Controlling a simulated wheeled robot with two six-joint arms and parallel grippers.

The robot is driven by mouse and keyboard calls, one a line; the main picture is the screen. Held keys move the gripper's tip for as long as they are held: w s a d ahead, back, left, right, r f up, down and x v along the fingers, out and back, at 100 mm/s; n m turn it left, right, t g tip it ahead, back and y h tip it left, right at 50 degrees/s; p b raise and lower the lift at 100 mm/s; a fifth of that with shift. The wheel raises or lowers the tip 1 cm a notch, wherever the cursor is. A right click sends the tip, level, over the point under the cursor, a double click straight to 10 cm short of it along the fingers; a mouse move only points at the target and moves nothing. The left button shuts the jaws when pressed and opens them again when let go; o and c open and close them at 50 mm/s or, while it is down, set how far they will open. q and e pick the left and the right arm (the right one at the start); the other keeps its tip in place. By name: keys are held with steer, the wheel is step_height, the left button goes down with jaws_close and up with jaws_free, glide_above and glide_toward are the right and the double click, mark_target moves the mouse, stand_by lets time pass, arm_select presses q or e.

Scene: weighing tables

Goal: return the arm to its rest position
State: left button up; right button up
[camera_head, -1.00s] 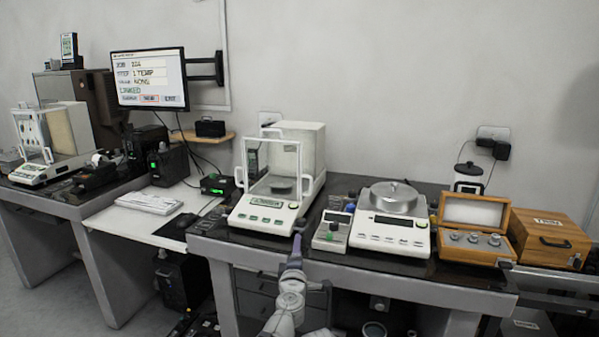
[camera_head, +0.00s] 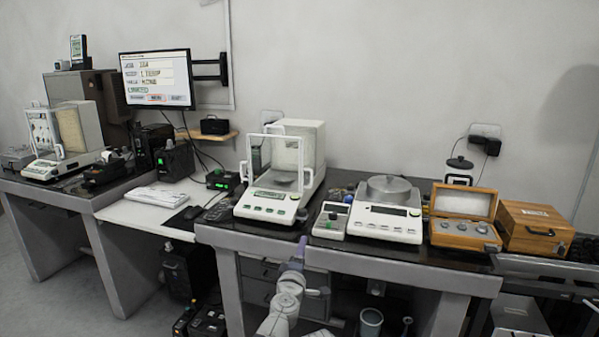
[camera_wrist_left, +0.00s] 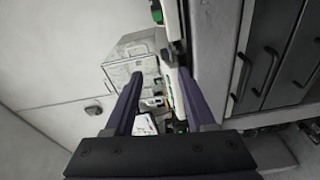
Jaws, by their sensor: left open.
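My left arm comes up from the bottom of the head view in front of the weighing table. Its left gripper (camera_head: 301,243) is at the table's front edge, below the analytical balance with glass doors (camera_head: 270,205). In the left wrist view the two purple fingers of the gripper (camera_wrist_left: 160,95) stand apart with nothing between them. Beyond the fingers are a pale box (camera_wrist_left: 130,60) and a grey drawer cabinet (camera_wrist_left: 270,60), both apart from the fingers. My right gripper is not in view.
The table (camera_head: 350,258) holds a top-loading balance (camera_head: 385,228), a small keypad unit (camera_head: 331,220), an open wooden weight box (camera_head: 465,235) and a closed wooden box (camera_head: 535,228). A monitor (camera_head: 157,80) hangs at the left. A bin (camera_head: 371,323) stands under the table.

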arm_select(q)
steer(key=s+a+f+m+g+h, duration=0.1)
steer(key=s+f+m+g+h, duration=0.3)
steer(key=s+f+m+g, duration=0.75)
steer(key=s+a+f+m+g+y, duration=0.25)
steer(key=s+a+f+y, duration=0.2)
steer(key=s+a, duration=0.3)
steer(key=s+a+f+m+g+y, duration=0.1)
steer(key=s+a+f+g+y, duration=0.2)
steer(key=s+a+f, duration=0.5)
steer(key=s+d+r+m+p, duration=0.1)
steer(key=d+r+p, duration=0.2)
steer(key=r+p, duration=0.5)
steer(key=s+d+r+m+p, duration=0.1)
steer(key=s+d+r+p, duration=0.1)
steer(key=r+p, duration=0.7)
steer(key=s+d+r+m+g+p, duration=0.1)
steer(key=d+r+p, duration=0.4)
steer(key=r+p, duration=0.3)
step_height(320, 180, up, 2)
steer(key=shift+s+r+y, duration=0.15)
steer(key=shift+s+y, duration=0.15)
steer(key=shift+y, duration=0.15)
